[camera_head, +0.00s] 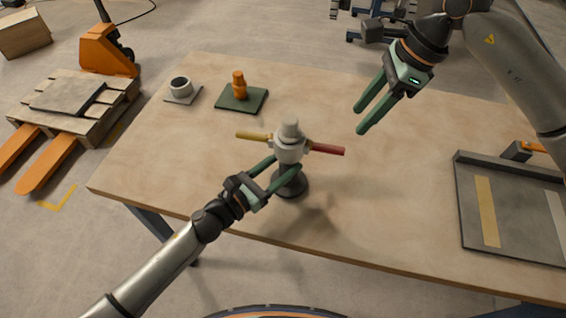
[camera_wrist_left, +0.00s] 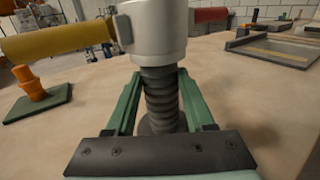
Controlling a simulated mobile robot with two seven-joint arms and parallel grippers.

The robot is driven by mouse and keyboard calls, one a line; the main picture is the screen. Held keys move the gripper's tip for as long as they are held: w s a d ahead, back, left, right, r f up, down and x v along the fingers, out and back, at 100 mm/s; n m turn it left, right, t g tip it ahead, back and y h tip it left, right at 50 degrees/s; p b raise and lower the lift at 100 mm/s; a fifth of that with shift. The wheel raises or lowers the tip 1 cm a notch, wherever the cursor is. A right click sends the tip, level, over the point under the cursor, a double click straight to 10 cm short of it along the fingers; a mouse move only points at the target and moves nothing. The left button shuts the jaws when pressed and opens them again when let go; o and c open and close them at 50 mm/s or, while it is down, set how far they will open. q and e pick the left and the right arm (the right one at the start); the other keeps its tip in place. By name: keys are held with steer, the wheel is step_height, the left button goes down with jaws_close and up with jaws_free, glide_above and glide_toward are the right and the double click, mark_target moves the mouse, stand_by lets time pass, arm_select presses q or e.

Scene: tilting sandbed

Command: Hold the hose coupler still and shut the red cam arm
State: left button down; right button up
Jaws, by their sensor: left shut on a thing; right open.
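The hose coupler (camera_head: 289,150) stands upright on a dark round base (camera_head: 291,186) near the middle of the table. Its pale body also shows in the left wrist view (camera_wrist_left: 158,35), above a dark ribbed hose (camera_wrist_left: 161,95). The red cam arm (camera_head: 327,149) sticks out to the right, roughly level. A yellow cam arm (camera_head: 252,136) sticks out to the left. My left gripper (camera_head: 284,172) is shut on the ribbed hose just below the pale body, one finger on each side. My right gripper (camera_head: 361,120) is open and empty, up and to the right of the red arm.
An orange fitting (camera_head: 239,86) on a green plate (camera_head: 255,100) and a grey cup-like part (camera_head: 181,88) stand at the back left. A grey tray (camera_head: 467,205) lies at the right. The table (camera_head: 390,220) between coupler and tray is clear.

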steer(key=shift+m, duration=0.3)
steer(key=c, duration=0.3)
steer(key=shift+m, duration=0.4)
steer(key=shift+c, duration=0.7)
steer(key=m, duration=0.3)
steer(key=shift+d+r+y, duration=0.1)
steer(key=shift+d+y, duration=0.15)
steer(key=shift+y, duration=0.15)
steer(key=c, duration=0.3)
steer(key=shift+w+d+r+m, duration=0.1)
steer(key=shift+m, duration=1.1)
jaws_close()
steer(key=d+r+m+y, duration=0.1)
steer(key=m, duration=0.9)
steer(key=w+d+r+m+y, duration=0.1)
steer(key=d+m+y, duration=0.1)
steer(key=m, duration=0.9)
steer(key=d+r+m+y, duration=0.1)
steer(key=m, duration=1)
steer(key=shift+w+d+g+y, duration=0.25)
steer(key=shift+d+g+y, duration=0.05)
